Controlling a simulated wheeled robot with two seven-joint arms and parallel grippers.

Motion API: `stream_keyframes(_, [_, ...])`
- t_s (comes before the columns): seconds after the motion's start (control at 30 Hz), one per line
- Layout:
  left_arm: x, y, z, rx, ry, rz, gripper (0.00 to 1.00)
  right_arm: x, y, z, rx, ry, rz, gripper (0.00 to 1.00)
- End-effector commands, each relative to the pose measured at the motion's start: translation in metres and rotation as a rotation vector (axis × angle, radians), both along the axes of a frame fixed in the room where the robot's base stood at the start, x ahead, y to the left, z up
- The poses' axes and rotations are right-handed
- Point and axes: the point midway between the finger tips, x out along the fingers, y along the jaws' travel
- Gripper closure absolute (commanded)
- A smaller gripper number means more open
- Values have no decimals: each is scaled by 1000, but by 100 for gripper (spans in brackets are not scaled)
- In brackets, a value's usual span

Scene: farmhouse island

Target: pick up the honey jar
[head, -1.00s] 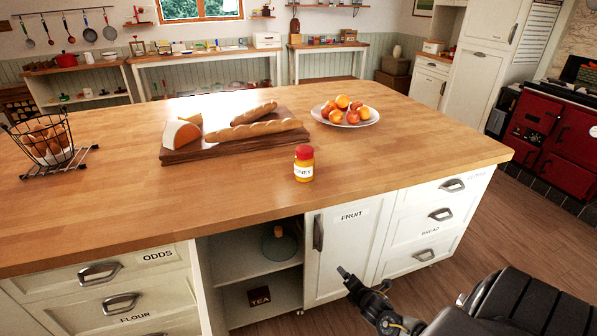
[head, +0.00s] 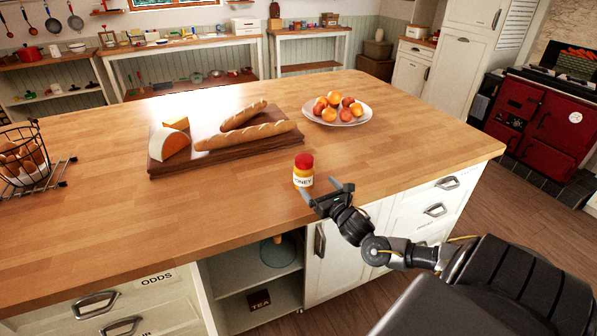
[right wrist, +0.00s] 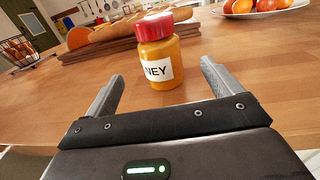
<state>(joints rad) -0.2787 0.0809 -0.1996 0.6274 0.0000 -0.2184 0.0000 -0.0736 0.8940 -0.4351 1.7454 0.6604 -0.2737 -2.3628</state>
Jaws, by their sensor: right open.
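The honey jar (head: 303,172) stands upright near the front edge of the wooden island top. It has a red lid, a yellow body and a white label. My right gripper (head: 328,191) is open and empty at the island's front edge, just in front and to the right of the jar. In the right wrist view the jar (right wrist: 156,52) is ahead of the two spread fingers (right wrist: 160,80), roughly in line with the gap between them. My left gripper is not in view.
Behind the jar is a wooden board (head: 162,171) with bread and cheese. A plate (head: 366,112) of fruit stands behind and to the right. A wire basket (head: 42,160) is at the far left. The island top (head: 230,215) left of the jar is clear.

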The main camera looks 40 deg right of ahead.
Motion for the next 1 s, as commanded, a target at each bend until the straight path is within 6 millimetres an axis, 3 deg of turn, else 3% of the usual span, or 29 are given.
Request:
stream_keyframes(0.1, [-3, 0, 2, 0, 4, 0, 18, 9, -1, 2, 0, -3, -1, 10])
stream_keyframes(0.37, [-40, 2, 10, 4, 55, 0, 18, 47, -10, 2, 1, -2, 0, 10])
stream_keyframes(0.67, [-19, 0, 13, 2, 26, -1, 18, 57, -14, 2, 3, -1, 0, 10])
stream_keyframes(0.87, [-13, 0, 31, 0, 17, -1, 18, 83, -20, 11, 3, -2, -3, 10])
stream_keyframes(1.0, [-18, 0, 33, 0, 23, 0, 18, 99, -24, 7, 3, -1, -2, 10])
